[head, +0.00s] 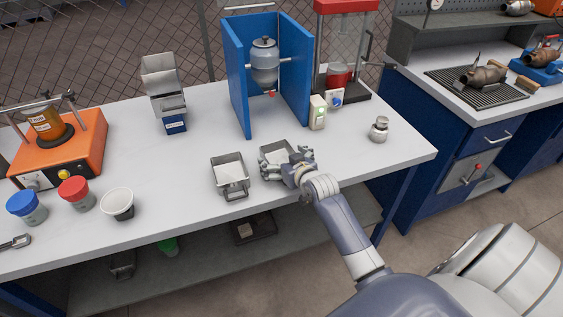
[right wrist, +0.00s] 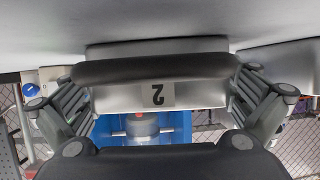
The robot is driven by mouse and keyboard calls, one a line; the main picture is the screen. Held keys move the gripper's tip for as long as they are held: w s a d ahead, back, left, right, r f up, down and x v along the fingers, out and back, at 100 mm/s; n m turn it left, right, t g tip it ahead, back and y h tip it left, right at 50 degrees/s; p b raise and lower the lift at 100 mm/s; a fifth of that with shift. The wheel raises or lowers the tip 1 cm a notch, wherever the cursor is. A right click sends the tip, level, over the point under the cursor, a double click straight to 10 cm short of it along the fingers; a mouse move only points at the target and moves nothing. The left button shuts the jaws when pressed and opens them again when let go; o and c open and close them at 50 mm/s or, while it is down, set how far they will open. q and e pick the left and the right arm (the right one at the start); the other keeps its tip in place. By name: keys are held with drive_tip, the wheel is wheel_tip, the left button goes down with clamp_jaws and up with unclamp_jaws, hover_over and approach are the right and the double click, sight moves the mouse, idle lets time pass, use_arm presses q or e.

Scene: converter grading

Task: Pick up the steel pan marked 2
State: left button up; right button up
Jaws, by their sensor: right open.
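The steel pan marked 2 (head: 277,150) sits on the white bench, partly hidden behind my right gripper (head: 289,172). In the right wrist view its front wall (right wrist: 205,95) carries a label with an upside-down 2 (right wrist: 157,95), and a dark bar, seemingly its handle, crosses above the label. My right gripper (right wrist: 160,78) is open, with one finger at each side of the bar; I cannot tell whether they touch it. A second steel pan (head: 229,172) stands just to the left. My left gripper is not in view.
A blue stand with a grey vessel (head: 265,62) stands behind the pans. A small white-green box (head: 317,113) and a metal weight (head: 379,129) are to the right. Cups (head: 117,204) and an orange device (head: 60,150) stand at left. The bench front edge is close.

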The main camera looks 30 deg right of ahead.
drive_tip(key=c, duration=1.2)
drive_tip(key=shift+r, duration=0.15)
